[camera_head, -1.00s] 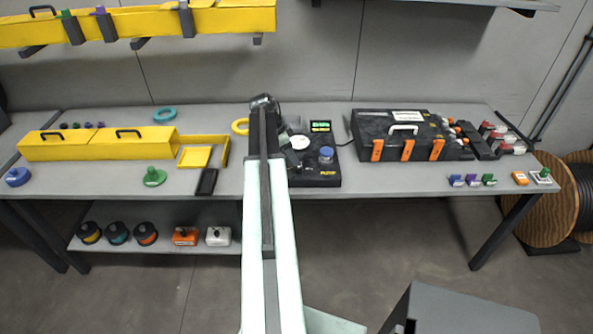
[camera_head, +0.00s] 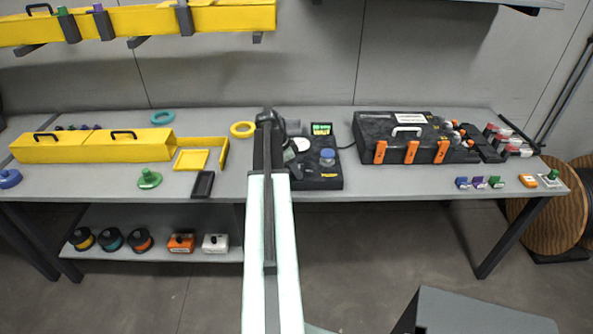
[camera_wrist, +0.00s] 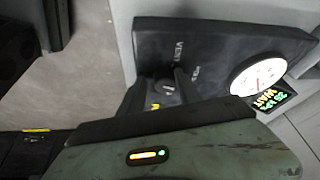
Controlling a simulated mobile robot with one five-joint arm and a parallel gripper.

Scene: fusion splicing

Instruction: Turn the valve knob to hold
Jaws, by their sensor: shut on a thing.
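The pump (camera_head: 318,183) is a black unit on the workbench, with a white round gauge (camera_head: 302,144) and a lit green display (camera_head: 321,129). In the wrist view, the dark valve knob (camera_wrist: 166,87) sits on its panel beside the VENT and HOLD labels. The knob's exact pointing is hard to read. The gauge (camera_wrist: 257,77) and the display (camera_wrist: 268,98), which reads WAIT, are to its right. My gripper (camera_head: 294,165) is low over the pump's left part and shut on the valve knob. Its fingertips are mostly hidden, and my arm covers the pump's left edge.
A blue-capped part (camera_head: 327,157) stands on the pump right of my gripper. A black case with orange latches (camera_head: 411,152) is further right. Bare bench (camera_head: 400,180) shows right of the pump.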

